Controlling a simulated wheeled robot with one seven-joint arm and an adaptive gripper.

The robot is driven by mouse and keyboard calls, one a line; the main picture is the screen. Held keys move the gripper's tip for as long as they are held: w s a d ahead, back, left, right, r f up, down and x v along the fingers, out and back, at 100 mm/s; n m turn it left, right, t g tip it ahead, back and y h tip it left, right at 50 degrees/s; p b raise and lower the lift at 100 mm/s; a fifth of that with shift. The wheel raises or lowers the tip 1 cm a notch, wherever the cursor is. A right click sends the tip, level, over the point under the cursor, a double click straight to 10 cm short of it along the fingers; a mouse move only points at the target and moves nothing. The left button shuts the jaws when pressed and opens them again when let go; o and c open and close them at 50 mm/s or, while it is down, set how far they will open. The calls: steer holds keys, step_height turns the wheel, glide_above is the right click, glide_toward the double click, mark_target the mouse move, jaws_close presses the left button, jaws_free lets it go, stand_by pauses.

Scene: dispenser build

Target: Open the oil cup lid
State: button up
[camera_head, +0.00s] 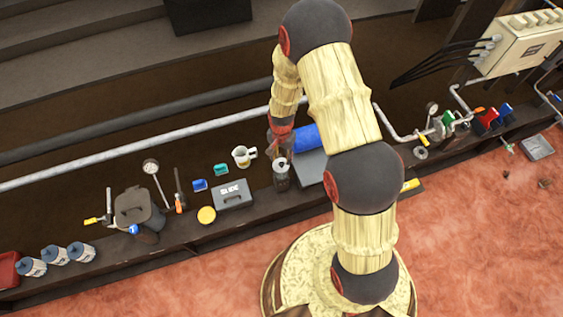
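My arm reaches over the dark bench, and my gripper (287,160) points down at its far side. A small grey cylindrical container (281,180), which looks like the oil cup, stands upright directly below the gripper. Its top is close to the fingertips and partly covered by them, so I cannot tell whether they touch or how the lid sits. The gripper is small and dark here, and its opening does not show clearly. A pale mug with a handle (241,157) stands to the left of the gripper.
A grey case (232,195), a yellow disc (206,215) and small blue and teal items stand to the left. A blue roll (308,137) lies close right of the gripper, by a grey box. A pipe (130,150) runs behind. Valves and gauges stand farther right.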

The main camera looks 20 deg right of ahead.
mark_target(281, 163)
steer(key=shift+f+b, duration=0.55)
steer(key=shift+f, duration=1.45)
steer(key=shift+c, duration=0.3)
jaws_close()
